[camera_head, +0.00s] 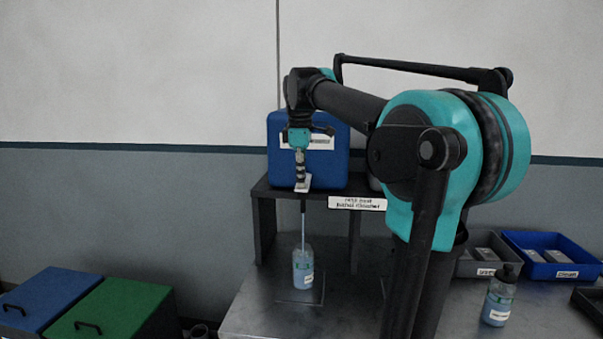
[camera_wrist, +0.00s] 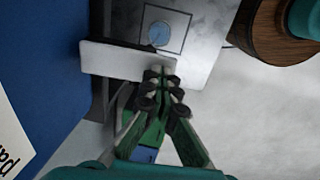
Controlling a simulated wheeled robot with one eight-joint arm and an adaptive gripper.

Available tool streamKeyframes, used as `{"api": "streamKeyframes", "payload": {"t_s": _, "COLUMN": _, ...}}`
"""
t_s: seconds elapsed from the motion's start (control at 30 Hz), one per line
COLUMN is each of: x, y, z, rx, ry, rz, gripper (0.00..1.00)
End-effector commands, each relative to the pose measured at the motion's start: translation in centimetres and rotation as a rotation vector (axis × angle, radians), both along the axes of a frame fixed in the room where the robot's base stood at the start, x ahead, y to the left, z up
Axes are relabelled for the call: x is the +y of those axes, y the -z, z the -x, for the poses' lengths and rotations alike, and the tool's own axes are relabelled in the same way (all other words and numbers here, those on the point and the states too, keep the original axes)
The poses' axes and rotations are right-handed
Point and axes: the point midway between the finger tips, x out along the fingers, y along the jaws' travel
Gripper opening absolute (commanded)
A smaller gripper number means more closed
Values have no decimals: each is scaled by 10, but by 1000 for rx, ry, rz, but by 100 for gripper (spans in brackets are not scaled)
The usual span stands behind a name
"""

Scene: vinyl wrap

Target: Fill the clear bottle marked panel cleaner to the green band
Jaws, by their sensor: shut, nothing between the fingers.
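A clear bottle (camera_head: 303,270) stands upright below a shelf tap, inside a square outline. It holds light blue liquid and has a greenish band on its upper body. The exact level against the band is too small to tell, and its label cannot be read. From above, its round opening (camera_wrist: 159,34) shows in the wrist view. A blue container (camera_head: 283,160) sits on the shelf, with a white tap lever (camera_head: 303,187) in front. My gripper (camera_head: 301,178) is shut and empty, pointing down at the lever. In the wrist view its fingertips (camera_wrist: 160,75) overlap the white lever (camera_wrist: 105,60); contact is unclear.
A second bottle (camera_head: 498,300) with a black cap stands at right, near grey and blue (camera_head: 550,255) bins. Blue and green lidded boxes (camera_head: 115,315) stand at lower left.

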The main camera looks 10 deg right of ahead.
Motion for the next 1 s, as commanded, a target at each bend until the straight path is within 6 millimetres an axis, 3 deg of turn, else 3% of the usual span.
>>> {"api": "streamKeyframes", "payload": {"t_s": 1.0, "x": 1, "y": -20, "z": -1, "rx": 0, "ry": 0, "rz": 0, "gripper": 0}}
